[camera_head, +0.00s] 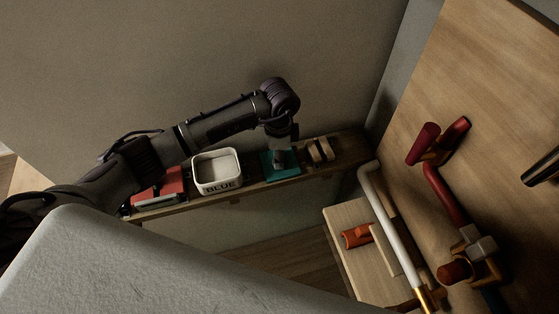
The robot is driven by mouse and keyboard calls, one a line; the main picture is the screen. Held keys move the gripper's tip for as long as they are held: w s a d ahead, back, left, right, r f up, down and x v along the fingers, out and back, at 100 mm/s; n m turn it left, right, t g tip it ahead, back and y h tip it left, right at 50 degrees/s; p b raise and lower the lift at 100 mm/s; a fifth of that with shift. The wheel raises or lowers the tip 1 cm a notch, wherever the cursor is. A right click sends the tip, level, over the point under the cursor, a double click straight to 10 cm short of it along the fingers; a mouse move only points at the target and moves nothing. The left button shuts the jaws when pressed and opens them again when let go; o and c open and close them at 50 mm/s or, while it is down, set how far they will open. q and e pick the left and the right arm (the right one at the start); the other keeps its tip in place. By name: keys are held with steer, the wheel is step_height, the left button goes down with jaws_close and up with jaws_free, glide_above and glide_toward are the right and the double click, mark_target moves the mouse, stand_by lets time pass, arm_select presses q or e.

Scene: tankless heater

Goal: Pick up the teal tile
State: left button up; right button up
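The teal tile (286,170) lies on the narrow wooden shelf along the wall, between a white bin and some small wooden blocks. My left arm reaches in from the left, and my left gripper (279,158) points down right over the tile. Its fingers are small and dark here. I cannot tell whether they touch the tile or whether they are open or shut. The gripper hides part of the tile. My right gripper is not in view.
A white bin marked BLUE (217,187) and a red object (172,184) stand left of the tile. Wooden blocks (320,150) sit to its right. A wooden panel with red pipes (444,190) and a white pipe (388,222) stands at the right. A grey surface fills the lower left.

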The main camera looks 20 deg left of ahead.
arm_select(q)
jaws_close()
steer(key=shift+r, duration=0.15)
steer(key=shift+r+b, duration=0.3)
steer(key=shift+r, duration=0.2)
step_height(320, 180, up, 3)
steer(key=shift+f+b, duration=0.15)
steer(key=shift+b, duration=0.4)
steer(key=s+d+r, duration=0.4)
steer(key=d+r, duration=0.3)
steer(key=d, duration=0.3)
steer(key=shift+s+d, duration=0.25)
steer(key=shift+d, duration=0.15)
